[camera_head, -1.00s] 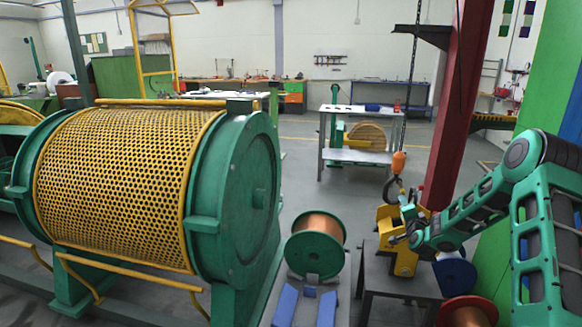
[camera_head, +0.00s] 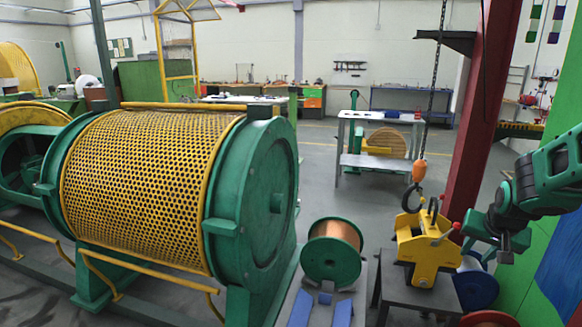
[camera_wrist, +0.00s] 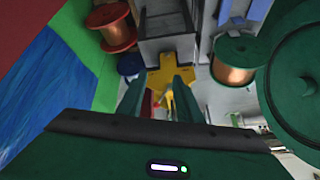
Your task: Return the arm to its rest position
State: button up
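My arm reaches in from the right edge of the head view. My gripper (camera_head: 488,246) hangs just right of the yellow lifting device (camera_head: 424,254), apart from it. In the wrist view, the two green fingers of my gripper (camera_wrist: 158,92) stand apart with nothing held between them. The yellow device (camera_wrist: 172,82) shows beyond the fingers. It sits on a grey stand (camera_head: 418,293) and has a red-knobbed lever. An orange hoist block (camera_head: 419,171) with a dark hook hangs over it; I cannot tell whether the hook is engaged.
A red column (camera_head: 481,130) and green panel stand close behind my arm. A green-flanged copper spool (camera_head: 331,252) stands left of the device. A blue spool (camera_head: 474,285) and a red spool (camera_head: 488,318) are beside the stand. The strander's yellow mesh drum (camera_head: 135,190) fills the left.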

jog(key=s+a+r+g+y, duration=0.1)
jog(key=s+a+g, duration=0.1)
jog(key=s, duration=1.3)
jog(key=s+a+r+g+y, duration=0.1)
jog(key=s+a+g, duration=0.2)
jog(key=s, duration=1.2)
jog(key=shift+s+a+r+n+g+y, duration=0.15)
jog(key=shift+a+n+g+y, duration=0.2)
jog(key=shift+a, duration=0.55)
